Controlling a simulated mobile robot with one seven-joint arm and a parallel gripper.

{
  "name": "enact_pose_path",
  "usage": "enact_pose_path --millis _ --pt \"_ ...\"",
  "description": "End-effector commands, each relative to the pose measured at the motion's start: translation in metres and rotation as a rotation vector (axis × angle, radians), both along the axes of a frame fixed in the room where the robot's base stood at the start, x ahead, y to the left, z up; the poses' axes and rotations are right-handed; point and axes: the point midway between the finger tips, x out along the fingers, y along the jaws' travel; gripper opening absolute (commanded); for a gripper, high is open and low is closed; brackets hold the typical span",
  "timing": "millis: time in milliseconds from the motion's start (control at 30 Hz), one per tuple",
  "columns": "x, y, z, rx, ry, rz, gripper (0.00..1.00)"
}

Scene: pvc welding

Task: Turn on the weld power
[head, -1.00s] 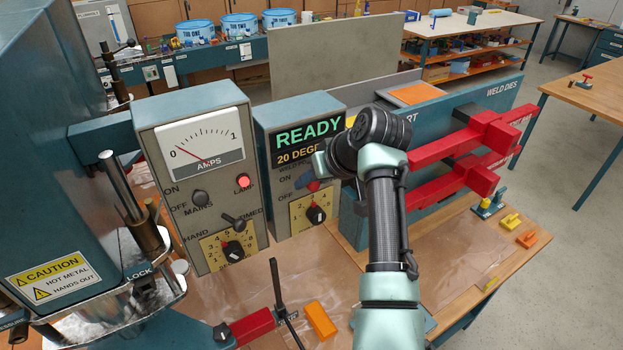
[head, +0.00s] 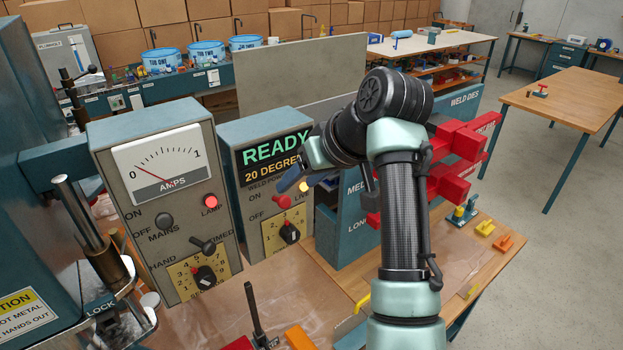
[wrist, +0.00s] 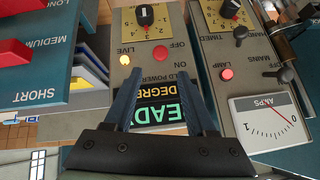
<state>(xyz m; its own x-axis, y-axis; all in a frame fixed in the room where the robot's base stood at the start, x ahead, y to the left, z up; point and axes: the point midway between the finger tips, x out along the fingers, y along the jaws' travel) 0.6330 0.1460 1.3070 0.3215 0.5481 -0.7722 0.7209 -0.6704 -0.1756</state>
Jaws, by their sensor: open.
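The weld power box (head: 262,230) shows READY and 20 DEGREES on its display (head: 272,155). Its red-tipped weld power switch (head: 282,201) sits beside the ON and OFF marks and also shows in the wrist view (wrist: 168,58). Which way its lever points is hard to tell. The LIVE lamp (wrist: 125,60) glows yellow. My gripper (wrist: 164,72) is open, with its two dark blue fingers apart and the switch beyond and between their tips. In the head view my gripper (head: 292,182) is just above the switch, apart from it and empty.
The amps box (head: 155,210) stands to the left, its red lamp (head: 211,201) lit and its needle near 0. The weld dies rack (head: 352,215) with red dies is close on the right. A grey panel (head: 300,75) rises behind.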

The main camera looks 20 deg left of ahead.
Motion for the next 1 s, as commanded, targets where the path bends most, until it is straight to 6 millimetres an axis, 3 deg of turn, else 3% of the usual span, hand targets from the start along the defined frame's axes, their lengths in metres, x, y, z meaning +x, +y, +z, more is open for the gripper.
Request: enact_pose_path --millis 300,767,867,1000 --pt "-0.013 -0.021 0.03 0.0 -0.001 0.001 0.56" --pt "-0.009 -0.02 0.037 0.015 -0.048 -0.025 0.56" --pt "0.003 -0.016 0.053 0.06 -0.178 -0.098 0.56" --pt "0.015 -0.021 0.106 0.18 -0.485 -0.27 0.56"
